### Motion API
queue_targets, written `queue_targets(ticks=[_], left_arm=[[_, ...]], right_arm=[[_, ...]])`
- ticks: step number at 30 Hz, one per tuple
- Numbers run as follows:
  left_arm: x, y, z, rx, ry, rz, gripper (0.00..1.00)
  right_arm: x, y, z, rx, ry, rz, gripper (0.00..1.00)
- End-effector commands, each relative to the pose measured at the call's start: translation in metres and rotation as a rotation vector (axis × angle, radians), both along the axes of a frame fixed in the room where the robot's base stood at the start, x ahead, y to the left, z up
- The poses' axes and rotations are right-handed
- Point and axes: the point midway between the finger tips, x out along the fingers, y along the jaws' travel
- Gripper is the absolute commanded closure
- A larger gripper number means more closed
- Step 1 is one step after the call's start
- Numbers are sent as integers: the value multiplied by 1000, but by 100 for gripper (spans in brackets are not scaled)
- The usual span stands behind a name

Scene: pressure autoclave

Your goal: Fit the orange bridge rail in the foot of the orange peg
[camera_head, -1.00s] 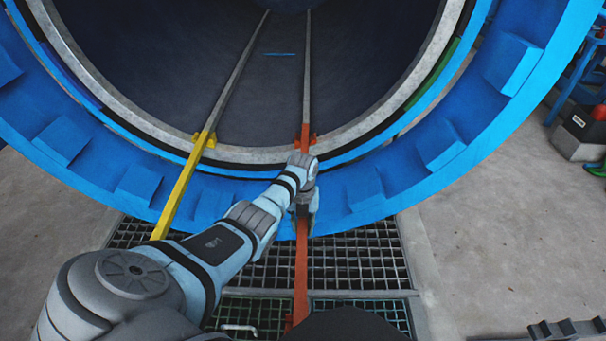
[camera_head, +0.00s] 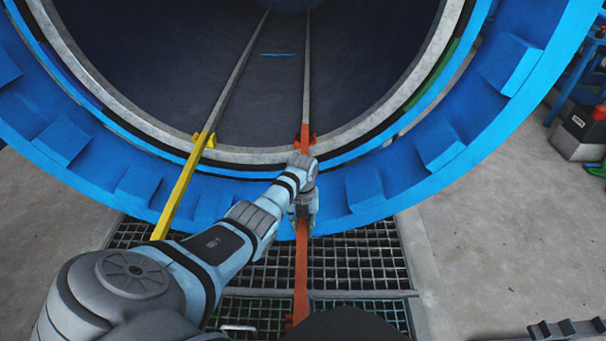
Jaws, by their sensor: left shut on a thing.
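The orange bridge rail (camera_head: 301,270) runs from the near side, over the floor grating, up to the mouth of the autoclave. My left gripper (camera_head: 304,218) is shut on the rail near its middle, and the wrist hides part of it. The rail's far end meets an orange fitting (camera_head: 311,139) at the autoclave rim, in line with the right inner track. I cannot tell whether they are seated together. Near the rail's lower end a small orange part (camera_head: 289,322) shows, probably the peg's foot, mostly hidden by a dark part of my body. My right gripper is not in view.
A yellow bridge rail (camera_head: 180,190) lies to the left, its far end at a yellow fitting. The blue autoclave ring (camera_head: 365,188) curves around the opening. A floor grating (camera_head: 355,262) lies below. A dark toolbox (camera_head: 585,125) stands far right.

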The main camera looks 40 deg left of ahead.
Motion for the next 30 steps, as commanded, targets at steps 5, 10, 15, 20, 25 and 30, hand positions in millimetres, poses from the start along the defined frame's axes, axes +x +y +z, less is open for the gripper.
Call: queue_targets(ticks=[5,10,15,20,25,30], left_arm=[[1,0,-3,1,-2,0,100],[1,0,-6,1,-2,0,100],[1,0,-9,1,-2,0,100],[1,0,-12,1,-2,0,100],[1,0,-15,0,-1,0,100],[0,0,-19,-1,0,0,100]], right_arm=[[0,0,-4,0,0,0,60],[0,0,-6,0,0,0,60],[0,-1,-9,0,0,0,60],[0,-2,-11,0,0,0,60],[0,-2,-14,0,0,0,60],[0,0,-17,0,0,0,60]])
